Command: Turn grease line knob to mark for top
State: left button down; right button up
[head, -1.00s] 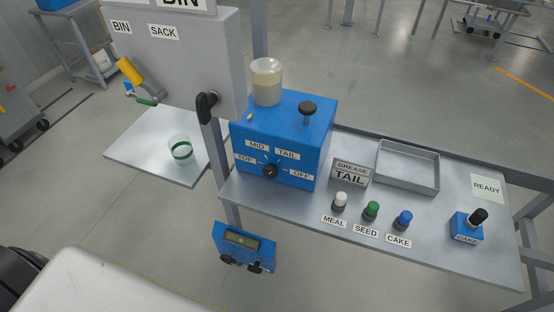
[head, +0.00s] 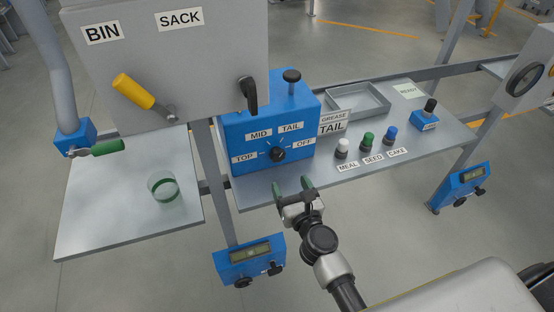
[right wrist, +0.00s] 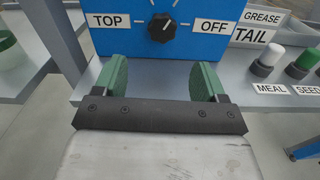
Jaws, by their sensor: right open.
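The grease line knob (head: 277,154) is a black round knob on the front of a blue box (head: 235,130). Labels TOP (head: 244,156), MID (head: 259,135), TAIL (head: 291,127) and OFF (head: 304,143) surround it. In the right wrist view the knob (right wrist: 162,27) has a white line pointing up and right, seemingly toward the TAIL side. My right gripper (head: 290,185) is open and empty, its green fingers apart, below and in front of the knob and not touching it. In the right wrist view its fingers (right wrist: 152,80) frame the shelf edge under the knob. My left gripper is not in view.
A GREASE TAIL sign (head: 332,124), a grey tray (head: 357,102) and white, green and blue small knobs (head: 367,140) stand right of the box. A grey cabinet with a yellow lever (head: 135,91) overhangs the left. A glass (head: 163,187) stands on the left shelf.

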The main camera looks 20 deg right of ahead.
aim_at(279, 158)
jog(key=w, duration=1)
jog(key=shift+w, duration=0.3)
jog(key=c, duration=0.9)
